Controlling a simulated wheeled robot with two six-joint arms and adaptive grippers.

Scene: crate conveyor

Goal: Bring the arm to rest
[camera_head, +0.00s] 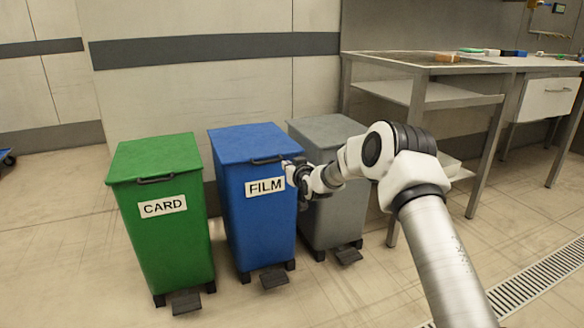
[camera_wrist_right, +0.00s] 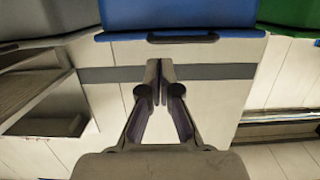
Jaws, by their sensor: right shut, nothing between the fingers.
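My right arm comes in from the lower right in the head view. Its gripper (camera_head: 290,171) is in front of the upper right part of the blue bin marked FILM (camera_head: 259,216), close to the lid handle. I cannot tell whether it touches the bin. In the wrist view the fingers (camera_wrist_right: 160,72) are together with nothing between them. The blue bin's lid edge (camera_wrist_right: 120,37) shows beyond the fingertips at the top of that view. My left gripper is not in view.
A green bin marked CARD (camera_head: 165,240) stands left of the blue one. A grey bin (camera_head: 335,222) stands on its right, partly hidden by my arm. All lids are shut. A metal table (camera_head: 425,66) with small items stands at right. The floor in front is clear.

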